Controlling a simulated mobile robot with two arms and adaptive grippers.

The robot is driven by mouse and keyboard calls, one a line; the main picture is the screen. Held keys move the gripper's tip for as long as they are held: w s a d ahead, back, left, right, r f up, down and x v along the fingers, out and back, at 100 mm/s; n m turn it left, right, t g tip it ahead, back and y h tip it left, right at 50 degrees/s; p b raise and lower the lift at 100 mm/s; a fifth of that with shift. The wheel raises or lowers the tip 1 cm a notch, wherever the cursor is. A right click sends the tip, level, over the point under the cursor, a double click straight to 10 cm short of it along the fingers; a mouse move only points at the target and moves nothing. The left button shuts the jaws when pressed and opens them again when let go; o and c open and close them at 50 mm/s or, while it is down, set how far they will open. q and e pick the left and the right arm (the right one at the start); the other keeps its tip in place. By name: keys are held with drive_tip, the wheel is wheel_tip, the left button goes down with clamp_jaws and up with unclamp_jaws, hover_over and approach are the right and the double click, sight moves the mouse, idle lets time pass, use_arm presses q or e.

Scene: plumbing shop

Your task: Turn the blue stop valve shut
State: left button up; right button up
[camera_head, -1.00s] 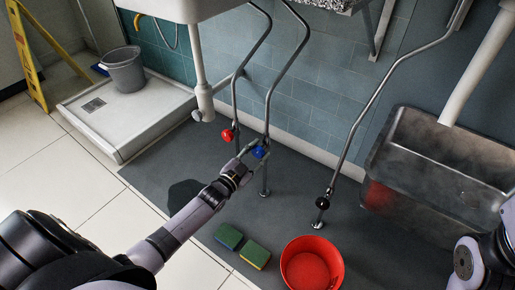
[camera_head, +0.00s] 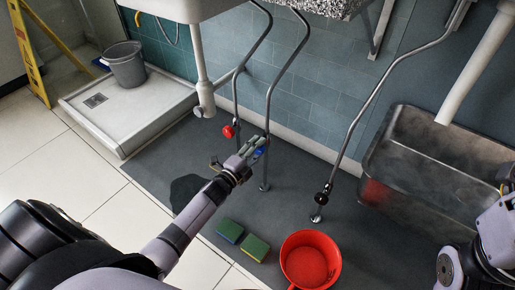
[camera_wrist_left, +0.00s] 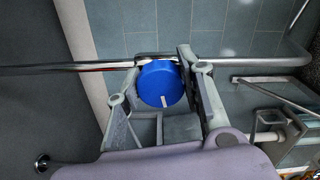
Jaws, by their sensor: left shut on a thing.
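The blue stop valve (camera_head: 260,151) is a round knob on a thin chrome pipe under the sink. In the head view the fingers of my left gripper (camera_head: 252,148) partly cover it. In the left wrist view the blue knob (camera_wrist_left: 161,84) sits between the two fingers of my left gripper (camera_wrist_left: 157,97), which is shut on it. A short white mark shows on the knob's face, slanting a little. My right arm shows at the right edge; part of what may be its gripper (camera_head: 507,178) is cut off there, far from the valve.
A red knob (camera_head: 228,131) is on the pipe just left of the blue one. A black knob (camera_head: 321,197) is on a pipe to the right. A red bucket (camera_head: 311,260), two sponges (camera_head: 254,248) and a steel basin (camera_head: 425,150) stand around. A dark puddle (camera_head: 188,190) lies left of my gripper.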

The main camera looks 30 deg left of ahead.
use_arm(q)
drive_tip(key=shift+m, duration=1.1)
drive_tip(key=o, duration=1.2)
drive_tip(key=s, duration=0.4)
drive_tip(key=s+a, duration=0.1)
drive_tip(key=s, duration=0.7)
drive_tip(key=shift+a, duration=0.35)
drive_tip(key=shift+d+r, duration=0.1)
